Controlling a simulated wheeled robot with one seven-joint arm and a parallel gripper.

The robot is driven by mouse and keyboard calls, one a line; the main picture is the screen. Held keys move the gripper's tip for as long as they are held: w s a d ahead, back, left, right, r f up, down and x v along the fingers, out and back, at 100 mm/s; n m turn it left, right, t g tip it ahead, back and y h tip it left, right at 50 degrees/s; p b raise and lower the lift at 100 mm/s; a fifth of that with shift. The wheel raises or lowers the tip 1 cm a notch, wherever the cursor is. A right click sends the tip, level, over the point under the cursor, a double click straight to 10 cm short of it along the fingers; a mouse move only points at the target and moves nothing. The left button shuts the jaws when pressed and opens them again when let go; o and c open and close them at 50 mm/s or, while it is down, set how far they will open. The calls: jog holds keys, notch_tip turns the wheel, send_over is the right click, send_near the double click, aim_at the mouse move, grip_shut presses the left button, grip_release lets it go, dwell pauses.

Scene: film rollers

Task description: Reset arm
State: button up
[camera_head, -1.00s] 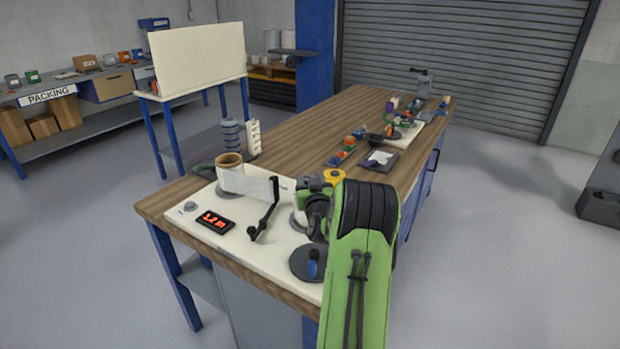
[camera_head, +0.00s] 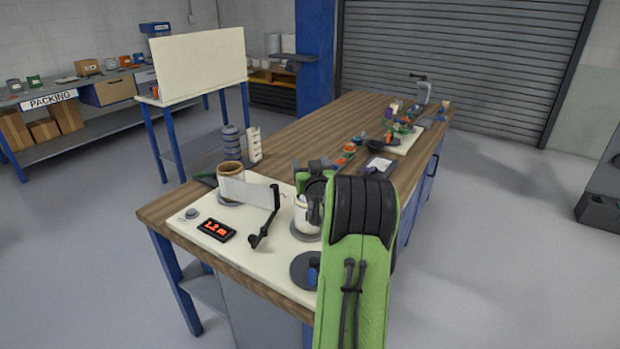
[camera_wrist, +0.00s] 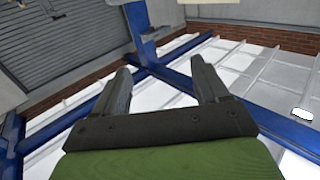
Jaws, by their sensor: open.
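My green arm rises at the front right of the bench in the head view and bends over toward the board. My gripper (camera_wrist: 160,92) shows in the wrist view with its two dark fingers apart and nothing between them. It points up at the ceiling beams and blue steel frame. In the head view my own arm hides most of the gripper. The cream board (camera_head: 198,248) carries a brown-cored film roll (camera_head: 230,169), a white film strip (camera_head: 250,191), a black lever (camera_head: 262,231), a white roller (camera_head: 304,222) and a red-lit display (camera_head: 216,230).
A grey ribbed cylinder (camera_head: 231,141) and a white rack (camera_head: 254,145) stand behind the board. Small parts and a dark tray (camera_head: 378,166) lie farther along the wooden bench (camera_head: 290,135). A cream panel (camera_head: 198,64) stands at the left.

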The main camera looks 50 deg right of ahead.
jog(key=shift+r, duration=1.15)
